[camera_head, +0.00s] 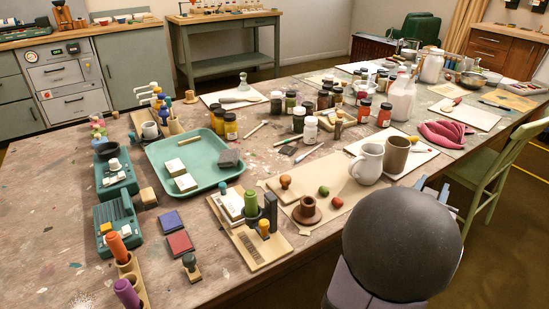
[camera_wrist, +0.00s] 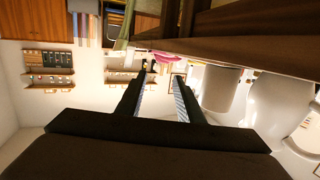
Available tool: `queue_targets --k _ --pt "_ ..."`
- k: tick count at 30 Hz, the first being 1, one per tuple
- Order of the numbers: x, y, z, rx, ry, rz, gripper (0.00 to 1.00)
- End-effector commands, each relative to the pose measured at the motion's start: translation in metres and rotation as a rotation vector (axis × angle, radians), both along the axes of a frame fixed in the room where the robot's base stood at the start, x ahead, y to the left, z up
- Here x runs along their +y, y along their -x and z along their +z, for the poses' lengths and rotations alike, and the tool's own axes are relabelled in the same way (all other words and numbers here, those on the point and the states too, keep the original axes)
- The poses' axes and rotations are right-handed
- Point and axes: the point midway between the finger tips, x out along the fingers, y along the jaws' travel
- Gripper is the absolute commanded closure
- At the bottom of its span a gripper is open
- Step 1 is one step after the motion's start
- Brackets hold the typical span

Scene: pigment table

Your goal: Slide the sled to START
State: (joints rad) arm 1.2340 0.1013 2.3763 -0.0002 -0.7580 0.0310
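A light wooden board (camera_head: 268,262) with a dark scale printed on it lies near the table's front edge in the head view. A green cylinder (camera_head: 251,203), a dark upright block (camera_head: 270,208) and a yellow-topped knob (camera_head: 264,228) stand on it. One of these may be the sled; I cannot tell which, and no START label is readable. My gripper (camera_wrist: 157,88) has its two dark fingers apart with nothing between them in the wrist view. In the head view my dark round arm part hides most of it, right of the board, past the front edge.
A white pitcher (camera_head: 367,164) and brown cup (camera_head: 396,156) stand beyond my arm. A brown paper sheet (camera_head: 335,200) holds a brown spool-like piece (camera_head: 307,211) and small balls. A teal tray (camera_head: 205,182) and stamp pads (camera_head: 170,222) lie left. A green chair (camera_head: 500,165) stands right.

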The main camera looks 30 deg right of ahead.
Motion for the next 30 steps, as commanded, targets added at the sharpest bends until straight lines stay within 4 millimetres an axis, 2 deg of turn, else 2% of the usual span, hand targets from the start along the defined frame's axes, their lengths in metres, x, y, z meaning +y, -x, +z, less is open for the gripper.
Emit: queue_targets --k 1,9,15,20,24,30 --pt "0.007 -0.011 0.023 -0.044 -0.027 0.016 0.66" --pt "0.053 -0.065 0.087 -0.333 -0.238 0.076 0.66" --pt "0.083 -0.091 0.118 -0.490 -0.380 0.092 0.66" --pt "0.103 -0.109 0.137 -0.563 -0.475 0.101 0.66" --pt "0.120 -0.137 0.141 -0.479 -0.544 0.144 0.66" --pt "0.151 -0.193 0.126 -0.104 -0.592 0.303 0.66"
